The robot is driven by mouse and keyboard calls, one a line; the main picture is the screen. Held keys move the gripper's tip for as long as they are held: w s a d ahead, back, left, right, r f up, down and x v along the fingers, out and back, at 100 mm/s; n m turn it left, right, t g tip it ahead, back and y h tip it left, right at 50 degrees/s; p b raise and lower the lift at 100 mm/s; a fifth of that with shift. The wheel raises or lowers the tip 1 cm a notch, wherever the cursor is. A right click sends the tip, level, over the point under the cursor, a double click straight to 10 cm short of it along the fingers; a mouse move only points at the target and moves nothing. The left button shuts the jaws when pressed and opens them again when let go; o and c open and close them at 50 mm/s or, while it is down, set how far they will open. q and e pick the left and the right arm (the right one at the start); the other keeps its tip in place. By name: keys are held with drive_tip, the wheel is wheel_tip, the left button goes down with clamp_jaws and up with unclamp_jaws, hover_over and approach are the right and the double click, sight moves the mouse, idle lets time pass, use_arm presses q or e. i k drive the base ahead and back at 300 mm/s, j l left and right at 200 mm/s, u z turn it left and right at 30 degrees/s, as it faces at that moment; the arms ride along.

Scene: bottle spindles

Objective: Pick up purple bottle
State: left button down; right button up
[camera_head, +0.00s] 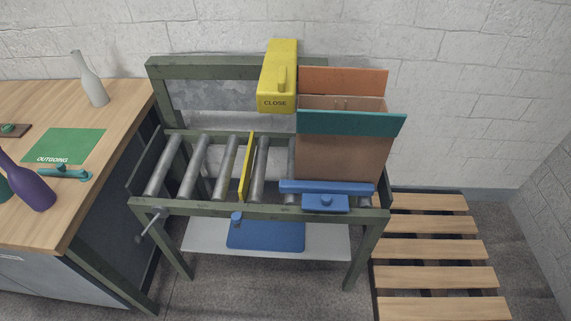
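The purple bottle (36,192) stands on the wooden worktop (125,115) at the far left of the head view. It looks tilted to the left in the picture, and its neck is close to the left picture edge. A dark green object (4,188) is partly cut off by that edge, beside the bottle. Neither of my grippers is in view, and nothing is seen holding the bottle.
A green OUTGOING mat (64,146), a teal handled fixture (64,173) and a grey bottle (94,90) are on the worktop. A roller stand (270,209) with a cardboard box (342,160) is to the right. A slatted pallet (430,249) lies beyond.

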sight(25, 183)
drive_tip(key=u, duration=1.75)
